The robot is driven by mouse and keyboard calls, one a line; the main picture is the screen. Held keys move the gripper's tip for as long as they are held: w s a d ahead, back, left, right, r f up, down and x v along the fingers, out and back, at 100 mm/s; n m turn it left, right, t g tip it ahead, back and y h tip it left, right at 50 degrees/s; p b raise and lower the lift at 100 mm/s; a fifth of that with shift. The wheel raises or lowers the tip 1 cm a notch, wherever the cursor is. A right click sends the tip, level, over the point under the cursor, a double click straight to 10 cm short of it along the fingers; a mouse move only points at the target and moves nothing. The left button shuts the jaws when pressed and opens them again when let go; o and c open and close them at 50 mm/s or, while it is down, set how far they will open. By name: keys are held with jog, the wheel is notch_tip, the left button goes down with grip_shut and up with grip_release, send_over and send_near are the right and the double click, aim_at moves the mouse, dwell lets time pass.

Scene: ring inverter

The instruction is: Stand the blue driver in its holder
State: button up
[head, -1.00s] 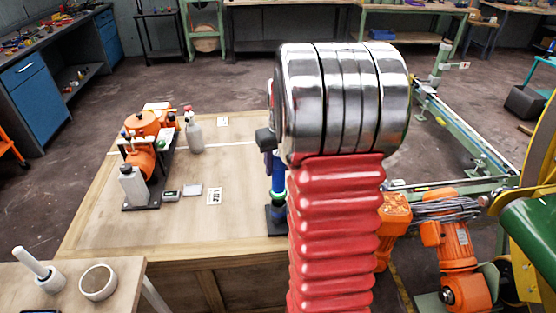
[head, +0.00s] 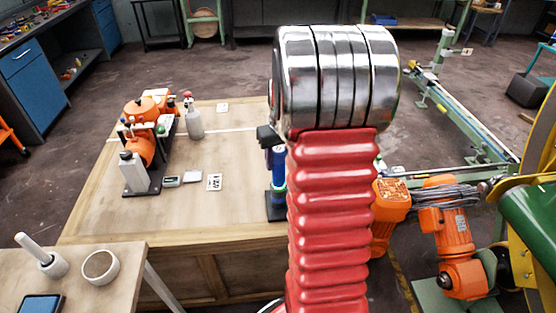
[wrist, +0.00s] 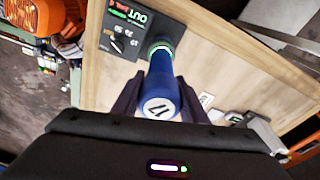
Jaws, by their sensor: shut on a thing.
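Beyond the driver is a green-lit ring (wrist: 160,47) at the black holder plate (wrist: 115,35), which bears the word OUT. In the head view the driver (head: 279,162) looks upright over the holder plate (head: 274,207), partly behind my red arm. How deep the driver's far end sits is hidden.
The wooden bench (head: 225,220) is mostly clear left of the holder. An orange machine (head: 140,145) and a grey bottle (head: 193,120) stand at its left. Small cards (head: 214,182) lie between. A nearer bench (head: 125,265) holds a white ring. Orange motors (head: 390,205) are at the right.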

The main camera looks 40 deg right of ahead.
dwell(0.4)
jog(key=o, duration=1.4)
jog(key=shift+f, duration=0.15)
jog(key=r, duration=0.4)
jog(key=s+r, duration=0.1)
jog(key=r, duration=0.4)
jog(key=s+r, duration=0.1)
jog(key=r, duration=0.3)
jog(key=shift+a+r, duration=0.35)
jog(key=shift+a, duration=0.05)
